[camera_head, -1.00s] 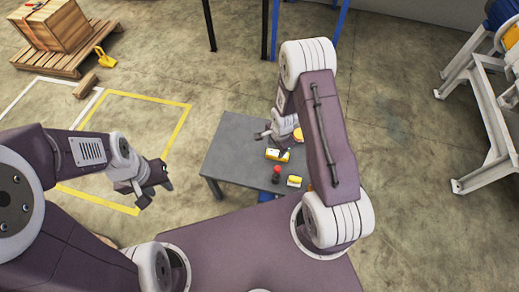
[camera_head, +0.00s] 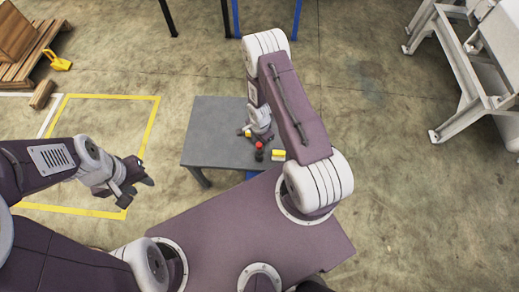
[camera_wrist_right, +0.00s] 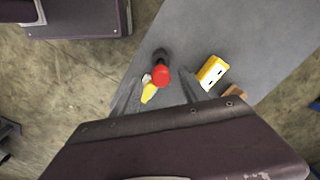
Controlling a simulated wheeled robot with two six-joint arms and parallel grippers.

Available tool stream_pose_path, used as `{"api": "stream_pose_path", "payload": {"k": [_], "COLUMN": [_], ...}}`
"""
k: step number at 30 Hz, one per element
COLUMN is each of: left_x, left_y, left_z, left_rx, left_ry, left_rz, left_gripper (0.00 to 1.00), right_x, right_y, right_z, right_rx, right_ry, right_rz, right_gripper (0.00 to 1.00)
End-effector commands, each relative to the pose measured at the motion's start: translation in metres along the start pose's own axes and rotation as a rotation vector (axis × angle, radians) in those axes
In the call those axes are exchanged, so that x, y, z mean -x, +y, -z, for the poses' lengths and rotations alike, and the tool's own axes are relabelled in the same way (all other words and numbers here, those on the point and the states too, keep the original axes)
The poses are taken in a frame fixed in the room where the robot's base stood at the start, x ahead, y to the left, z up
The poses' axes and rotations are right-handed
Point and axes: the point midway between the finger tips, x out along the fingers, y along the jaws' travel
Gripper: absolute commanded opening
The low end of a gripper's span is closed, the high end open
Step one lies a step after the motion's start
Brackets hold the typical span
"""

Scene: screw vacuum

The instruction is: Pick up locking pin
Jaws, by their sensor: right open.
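A small black piece with a red round top (camera_head: 259,146), which looks like the locking pin, stands on the grey table (camera_head: 212,125) near its front edge. In the right wrist view the red top (camera_wrist_right: 161,76) shows between my right gripper's two fingers. My right gripper (camera_head: 262,136) is open, pointing down just behind the red top in the head view. I cannot tell whether its fingers touch the pin. My left gripper (camera_head: 138,194) appears open and empty, off to the left of the table above the floor.
A yellow and white block (camera_wrist_right: 212,72) lies beside the pin. A small yellow piece (camera_wrist_right: 148,92) is close on its other side. A brown item (camera_wrist_right: 235,93) is partly hidden by the gripper. The table's left part is clear. A white metal frame (camera_head: 455,75) stands far right.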

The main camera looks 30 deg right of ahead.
Motion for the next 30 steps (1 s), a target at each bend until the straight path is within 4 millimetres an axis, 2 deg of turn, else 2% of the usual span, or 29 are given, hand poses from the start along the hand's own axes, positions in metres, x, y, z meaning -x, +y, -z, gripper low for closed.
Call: {"api": "stream_pose_path", "payload": {"k": [1,3,11,12,17,18,26,30], "left_x": [-0.014,-0.022,-0.021,-0.021,-0.021,-0.021,-0.017,0.012], "left_y": [0.0,0.0,0.0,0.0,0.0,0.0,0.0,0.0], "left_z": [-0.001,-0.002,-0.002,-0.002,-0.002,-0.002,-0.002,0.001], "left_rx": [0.0,0.0,0.0,0.0,0.0,0.0,0.0,0.0], "left_ry": [0.001,0.0,0.0,0.0,0.0,0.0,0.0,0.0], "left_rz": [0.0,0.0,0.0,0.0,0.0,0.0,0.0,0.0], "left_gripper": [0.36,0.36,0.36,0.36,0.36,0.36,0.36,0.36], "right_x": [-0.016,-0.023,-0.021,-0.021,-0.021,-0.021,-0.017,0.013], "right_y": [0.0,-0.001,0.0,0.0,0.0,0.0,-0.001,-0.001], "right_z": [0.0,0.0,0.0,0.0,0.0,0.0,0.0,0.0], "right_rx": [0.0,0.001,0.0,0.0,0.001,0.001,0.001,0.0], "right_ry": [0.0,0.0,0.0,0.0,0.0,0.0,0.0,0.001], "right_rz": [0.0,0.001,0.001,0.001,0.001,0.001,0.001,0.001], "right_gripper": [0.52,0.52,0.52,0.46,0.02,0.0,0.0,0.0]}}
